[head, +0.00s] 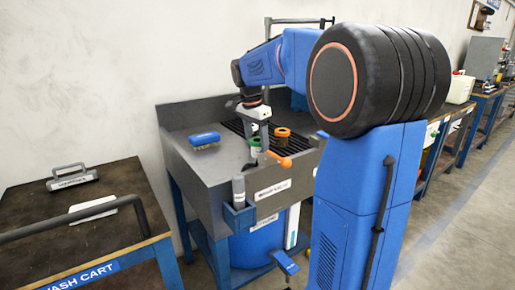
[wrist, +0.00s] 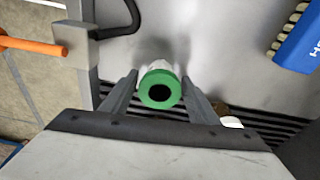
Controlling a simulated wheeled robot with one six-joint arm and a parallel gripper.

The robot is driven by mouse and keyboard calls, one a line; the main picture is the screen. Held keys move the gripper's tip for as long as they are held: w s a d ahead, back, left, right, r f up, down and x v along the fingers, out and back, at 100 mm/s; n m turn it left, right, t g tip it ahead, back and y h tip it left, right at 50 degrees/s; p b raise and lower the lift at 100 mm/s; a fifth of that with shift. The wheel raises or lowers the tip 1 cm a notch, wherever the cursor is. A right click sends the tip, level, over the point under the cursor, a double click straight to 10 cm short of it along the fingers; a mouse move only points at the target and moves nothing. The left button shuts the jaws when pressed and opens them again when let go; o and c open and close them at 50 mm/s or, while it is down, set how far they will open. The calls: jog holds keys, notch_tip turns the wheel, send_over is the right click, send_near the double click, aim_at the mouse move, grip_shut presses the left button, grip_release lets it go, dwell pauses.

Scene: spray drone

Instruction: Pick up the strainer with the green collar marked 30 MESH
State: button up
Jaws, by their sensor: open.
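The strainer with the green collar (wrist: 160,76) is seen end-on in the wrist view, its collar a green ring around a dark hole. A pale part of it shows just beyond the ring. My gripper (wrist: 159,84) is open, with one finger on each side of the collar; I cannot tell whether either touches it. In the head view the green collar (head: 254,142) is small and partly hidden below my gripper (head: 256,136), over the sink bench. No 30 MESH marking is readable.
A brown-orange collared piece (head: 282,133) stands close to the right of my gripper. A blue brush (head: 204,139) lies on the left of the grey bench (head: 200,165). An orange handle (head: 281,160) sticks out near the front. A grey-topped bottle (head: 238,188) sits in the front holder.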

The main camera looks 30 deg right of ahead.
jog(key=shift+c, duration=0.3)
jog(key=c, duration=0.8)
jog(key=shift+r, duration=0.1)
